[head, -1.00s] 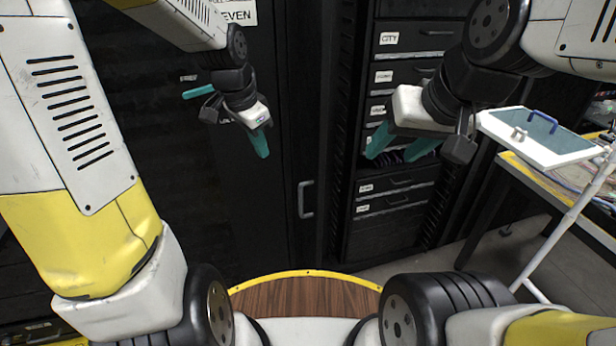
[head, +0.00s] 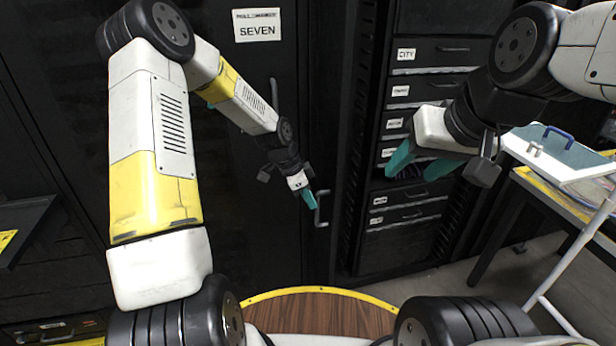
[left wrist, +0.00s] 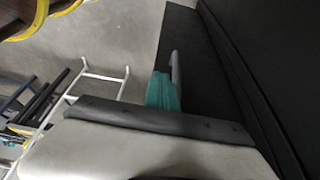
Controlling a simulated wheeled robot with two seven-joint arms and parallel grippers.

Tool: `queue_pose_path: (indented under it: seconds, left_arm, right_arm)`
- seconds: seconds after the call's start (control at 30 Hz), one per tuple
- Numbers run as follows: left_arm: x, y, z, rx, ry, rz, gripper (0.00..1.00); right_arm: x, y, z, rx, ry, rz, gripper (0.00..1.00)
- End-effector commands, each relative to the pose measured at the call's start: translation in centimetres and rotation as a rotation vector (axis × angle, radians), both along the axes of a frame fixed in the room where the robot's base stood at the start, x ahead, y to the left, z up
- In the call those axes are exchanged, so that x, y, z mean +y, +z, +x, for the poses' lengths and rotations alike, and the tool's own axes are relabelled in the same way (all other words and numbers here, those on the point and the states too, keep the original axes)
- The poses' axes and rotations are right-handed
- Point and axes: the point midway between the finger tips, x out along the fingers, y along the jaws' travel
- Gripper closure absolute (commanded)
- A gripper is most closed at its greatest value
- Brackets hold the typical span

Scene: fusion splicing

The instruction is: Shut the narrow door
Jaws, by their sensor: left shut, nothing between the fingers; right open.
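A narrow black door (head: 318,110) stands upright right of the wide dark panel, with a grey bar handle (head: 321,208) low on it. I cannot tell how far it stands open. My left gripper (head: 309,199) is shut and empty, its teal fingertips just left of the handle. In the left wrist view the shut teal fingers (left wrist: 162,92) are beside a grey bar (left wrist: 176,70) that looks like the handle, in front of a black surface; contact is unclear. My right gripper (head: 418,165) is open and empty in front of the drawer cabinet.
The wide dark panel bears a sign (head: 257,25) reading SEVEN and another bar handle (head: 273,95). A black cabinet with labelled drawers (head: 407,213) stands to the right. A white-framed tray (head: 560,150) and a table are at far right. Grey floor shows between.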

Motion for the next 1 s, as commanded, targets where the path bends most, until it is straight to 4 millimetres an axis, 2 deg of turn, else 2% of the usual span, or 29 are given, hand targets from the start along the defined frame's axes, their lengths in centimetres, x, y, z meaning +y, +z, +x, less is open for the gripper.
queue_pose_path:
  seconds: [0.1,0.2,0.4,1.0]
  left_arm:
    - [-0.9,-2.3,0.1,0.004,-0.001,0.001,1.00]
    - [-2.7,-1.9,0.7,-0.002,-0.005,0.001,1.00]
    - [-4.3,-1.9,1.3,-0.001,0.000,0.001,1.00]
    - [-5.1,-1.9,1.4,-0.001,0.023,0.000,1.00]
  right_arm:
    - [0.0,0.0,0.0,0.000,0.000,0.000,0.46]
    - [0.0,0.0,0.0,0.000,0.000,0.000,0.46]
    - [0.0,0.0,0.0,0.000,0.000,0.000,0.46]
    - [0.0,0.0,0.0,0.000,0.000,0.000,0.46]
